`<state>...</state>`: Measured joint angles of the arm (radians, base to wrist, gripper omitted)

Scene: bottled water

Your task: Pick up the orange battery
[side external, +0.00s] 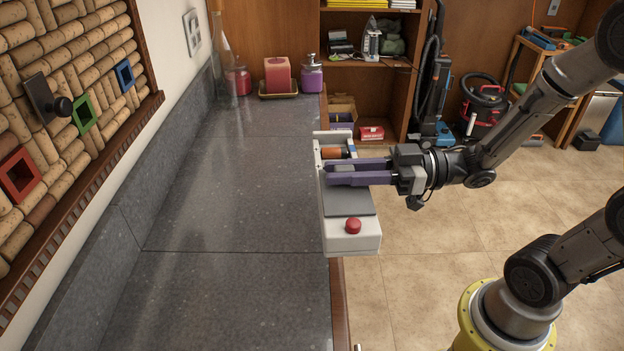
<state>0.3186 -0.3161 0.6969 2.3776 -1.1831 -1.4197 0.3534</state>
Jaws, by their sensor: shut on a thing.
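The orange battery (335,153) lies in the upper part of a white device (350,237) at the counter's edge. It is orange with a dark end and lies sideways in the picture, just beyond the upper finger of my gripper (330,174). My gripper reaches in from the right over the device, with its two long purple fingers side by side. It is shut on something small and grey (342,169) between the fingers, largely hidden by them. I cannot tell exactly what this is. The orange battery appears outside the fingers.
The device has a dark plate (347,202) and a red button (353,226) at its near end. The grey counter (230,210) is clear to the left. Candles (278,75), a purple bottle (312,75) and a glass flask (224,65) stand at the back.

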